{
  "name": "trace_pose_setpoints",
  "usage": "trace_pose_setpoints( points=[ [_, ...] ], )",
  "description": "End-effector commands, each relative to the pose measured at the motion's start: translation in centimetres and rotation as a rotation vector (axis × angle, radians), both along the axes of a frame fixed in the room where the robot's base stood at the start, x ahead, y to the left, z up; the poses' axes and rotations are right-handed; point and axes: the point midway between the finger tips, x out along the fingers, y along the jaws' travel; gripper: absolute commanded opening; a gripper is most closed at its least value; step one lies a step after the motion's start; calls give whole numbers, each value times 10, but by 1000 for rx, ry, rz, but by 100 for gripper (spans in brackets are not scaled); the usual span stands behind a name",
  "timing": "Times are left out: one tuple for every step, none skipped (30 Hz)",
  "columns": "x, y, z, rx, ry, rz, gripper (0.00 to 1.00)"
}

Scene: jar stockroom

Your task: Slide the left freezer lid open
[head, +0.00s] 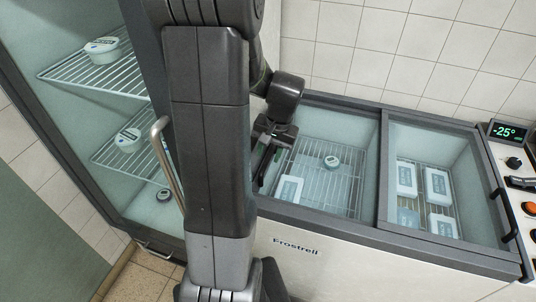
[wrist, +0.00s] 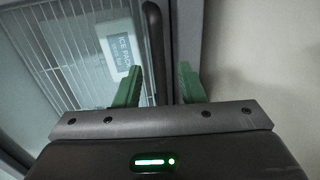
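The chest freezer (head: 300,246) has two glass lids in dark frames. The left lid (head: 345,125) covers the left half and appears closed; my arm hides its left edge in the head view. My gripper (head: 266,158) is over that left end, pointing down. In the wrist view, my gripper (wrist: 158,85) is open, with its green fingers on either side of a dark bar handle (wrist: 153,45). The handle is nearer the left finger, and a gap shows on the right. I cannot tell whether the left finger touches it.
The right lid (head: 425,145) has a dark handle (head: 504,215) at its right edge. Ice packs (head: 291,188) and a small tub lie inside under the glass. An upright glass-doored cabinet (head: 160,140) with wire shelves stands at left.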

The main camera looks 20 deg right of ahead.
Motion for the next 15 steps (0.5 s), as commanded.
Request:
trace_pose_setpoints(
  points=[
    [0, 1, -6, 1, 3, 1, 36],
    [1, 2, -9, 1, 1, 1, 36],
    [1, 2, -11, 0, 1, 1, 36],
    [1, 2, -13, 0, 1, 1, 36],
    [1, 2, -14, 0, 1, 1, 36],
    [2, 3, -16, 1, 1, 0, 36],
    [2, 3, -16, 1, 1, 0, 36],
    [2, 3, -17, 0, 0, 0, 36],
    [2, 3, -17, 0, 0, 0, 36],
    [2, 3, -17, 0, 0, 0, 36],
    [2, 3, -17, -1, -1, 0, 36],
    [2, 3, -17, -1, -1, 0, 36],
    [2, 3, -17, -1, -1, 0, 36],
    [2, 3, -17, 0, 0, 0, 36],
    [2, 3, -17, 0, 0, 0, 34]
  ],
)
